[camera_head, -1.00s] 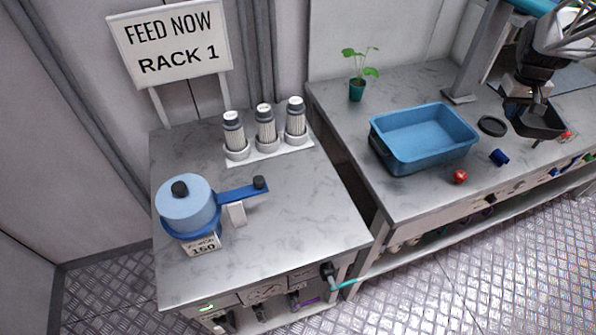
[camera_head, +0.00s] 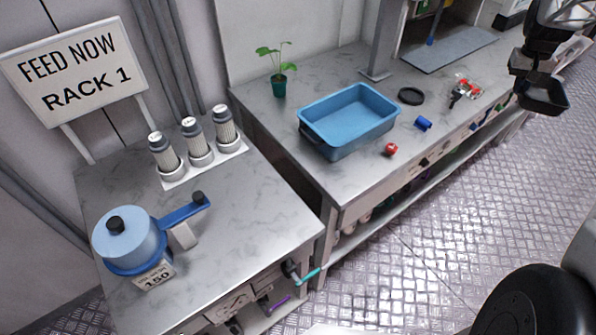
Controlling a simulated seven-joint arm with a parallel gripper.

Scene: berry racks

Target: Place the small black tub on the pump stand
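The small black tub (camera_head: 545,97) hangs at the upper right, roughly level, held in the air beyond the bench's front edge. My gripper (camera_head: 528,76) is above its left rim and appears shut on it; the fingertips are dark and hard to separate from the tub. A round blue pump-like device (camera_head: 130,240) with a black knob, a blue lever and a "150" label stands on the left metal cabinet (camera_head: 245,220), far from my gripper.
Three grey filter cartridges (camera_head: 198,142) stand on a white base behind the blue device. The right bench (camera_head: 345,178) carries a blue basin (camera_head: 348,118), a potted plant (camera_head: 279,82), a black ring (camera_head: 411,96), a red ball (camera_head: 391,149) and a blue cylinder (camera_head: 423,123). Open floor lies in front.

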